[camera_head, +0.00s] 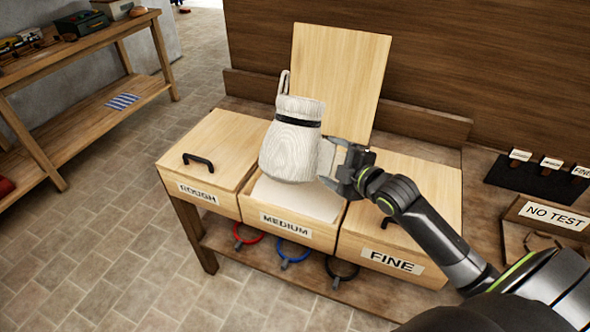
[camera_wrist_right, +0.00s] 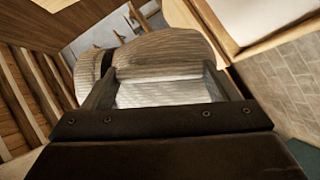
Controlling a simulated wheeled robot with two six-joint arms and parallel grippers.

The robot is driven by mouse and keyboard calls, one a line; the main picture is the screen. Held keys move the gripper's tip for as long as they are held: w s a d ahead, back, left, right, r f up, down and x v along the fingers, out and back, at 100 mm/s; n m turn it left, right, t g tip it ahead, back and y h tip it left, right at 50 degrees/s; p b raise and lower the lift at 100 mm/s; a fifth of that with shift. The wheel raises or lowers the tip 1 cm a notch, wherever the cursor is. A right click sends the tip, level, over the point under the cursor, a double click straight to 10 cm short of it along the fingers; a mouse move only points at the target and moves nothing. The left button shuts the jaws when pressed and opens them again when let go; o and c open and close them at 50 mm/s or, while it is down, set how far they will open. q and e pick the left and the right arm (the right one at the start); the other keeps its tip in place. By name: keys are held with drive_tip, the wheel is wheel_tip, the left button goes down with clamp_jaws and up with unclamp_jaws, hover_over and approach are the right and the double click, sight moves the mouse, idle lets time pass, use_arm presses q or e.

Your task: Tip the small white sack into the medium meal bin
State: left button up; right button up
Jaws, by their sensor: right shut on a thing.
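The small white sack (camera_head: 291,150), whitish with a dark band near its top and a loop above, is held in the air over the medium meal bin. It is close to upright with a slight tilt. My right gripper (camera_head: 343,168) is shut on the sack's right side; in the right wrist view the sack (camera_wrist_right: 165,52) sits between the fingers (camera_wrist_right: 168,92). The medium bin (camera_head: 284,226) has its lid (camera_head: 340,75) raised behind it, and pale contents show inside, partly hidden by the sack. My left gripper is not in view.
The rough bin (camera_head: 212,160) on the left and the fine bin (camera_head: 420,195) on the right have shut lids. Coloured rings hang or lie below the bins. A NO TEST sign (camera_head: 555,215) stands at right. A wooden bench (camera_head: 75,45) is at far left, with clear floor between.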

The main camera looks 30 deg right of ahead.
sight(304, 129)
drive_tip(key=n+t+b, duration=0.1)
drive_tip(key=b, duration=0.1)
drive_tip(key=r+n+t+b, duration=0.1)
drive_tip(key=n+b, duration=0.1)
drive_tip(key=shift+t+b, duration=0.3)
drive_tip(key=shift+t, duration=0.1)
drive_tip(key=shift+r+n+b, duration=0.15)
drive_tip(key=shift+n+b, duration=0.2)
drive_tip(key=shift+n, duration=0.15)
drive_tip(key=shift+r+t, duration=0.15)
drive_tip(key=shift+t, duration=0.15)
drive_tip(key=shift+r, duration=0.15)
wheel_tip(304, 129, up, 4)
drive_tip(key=p, duration=0.4)
